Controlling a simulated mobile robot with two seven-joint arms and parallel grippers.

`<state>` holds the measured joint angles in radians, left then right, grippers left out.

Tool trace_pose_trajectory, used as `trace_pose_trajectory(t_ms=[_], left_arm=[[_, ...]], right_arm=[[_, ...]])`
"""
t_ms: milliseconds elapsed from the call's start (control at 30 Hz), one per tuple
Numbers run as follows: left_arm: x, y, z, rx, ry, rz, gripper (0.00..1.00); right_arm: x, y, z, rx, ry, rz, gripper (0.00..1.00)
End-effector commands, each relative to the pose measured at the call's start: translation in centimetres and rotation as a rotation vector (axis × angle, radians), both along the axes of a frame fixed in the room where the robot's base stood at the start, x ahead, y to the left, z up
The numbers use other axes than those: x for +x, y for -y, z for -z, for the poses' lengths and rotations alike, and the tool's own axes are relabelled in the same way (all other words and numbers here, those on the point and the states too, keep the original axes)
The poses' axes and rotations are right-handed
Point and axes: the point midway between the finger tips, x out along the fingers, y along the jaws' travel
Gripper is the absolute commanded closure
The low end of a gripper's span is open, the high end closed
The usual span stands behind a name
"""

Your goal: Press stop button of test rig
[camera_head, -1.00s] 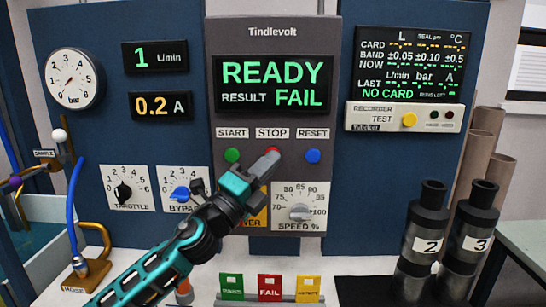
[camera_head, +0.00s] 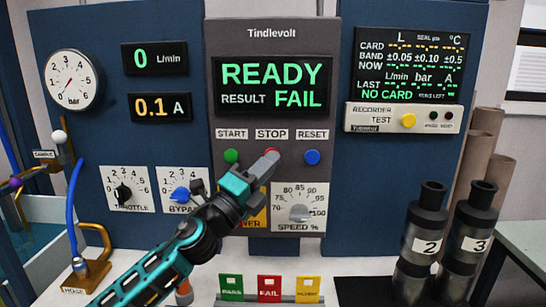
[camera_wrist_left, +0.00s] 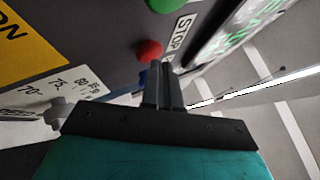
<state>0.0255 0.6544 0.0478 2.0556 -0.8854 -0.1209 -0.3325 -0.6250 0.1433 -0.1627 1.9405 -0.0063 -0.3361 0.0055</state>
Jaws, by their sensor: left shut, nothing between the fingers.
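The test rig panel (camera_head: 270,33) faces me, with a screen (camera_head: 273,86) reading READY, RESULT FAIL. Below the STOP label (camera_head: 271,134) sits the red stop button (camera_head: 272,152), partly hidden behind my left gripper (camera_head: 268,162). The gripper is shut and empty, its tips at or just in front of the button. In the left wrist view the closed fingers (camera_wrist_left: 162,85) point at the red button (camera_wrist_left: 150,50); I cannot tell for sure whether they touch it. My right gripper is not in view.
The green start button (camera_head: 231,156) is left of stop and the blue reset button (camera_head: 312,157) right. The speed knob (camera_head: 301,213) is below right, the bypass knob (camera_head: 180,194) to the left. Black cylinders 2 (camera_head: 423,235) and 3 (camera_head: 472,235) stand at right.

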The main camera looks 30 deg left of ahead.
Motion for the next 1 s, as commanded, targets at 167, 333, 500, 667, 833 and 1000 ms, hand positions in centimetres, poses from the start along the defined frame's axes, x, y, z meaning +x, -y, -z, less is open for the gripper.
trace_pose_trajectory(t_ms=[167,333,500,667,833,1000], left_arm=[[-1.6,0.8,-0.2,-0.001,0.001,-0.006,1.00],[-3.1,1.8,0.0,-0.002,-0.002,-0.002,1.00],[-4.3,2.6,0.0,0.000,-0.001,0.000,1.00],[-4.7,2.9,0.0,0.000,-0.001,0.000,1.00],[-4.7,2.9,0.1,0.000,-0.001,0.000,1.00],[-4.7,2.9,0.1,0.000,-0.001,0.001,1.00]], right_arm=[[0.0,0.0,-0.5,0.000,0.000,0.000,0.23],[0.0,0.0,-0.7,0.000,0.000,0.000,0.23],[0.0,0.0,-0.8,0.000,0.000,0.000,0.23],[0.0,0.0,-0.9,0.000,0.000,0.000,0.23],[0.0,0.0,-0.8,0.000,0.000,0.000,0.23],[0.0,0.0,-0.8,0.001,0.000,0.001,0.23]])
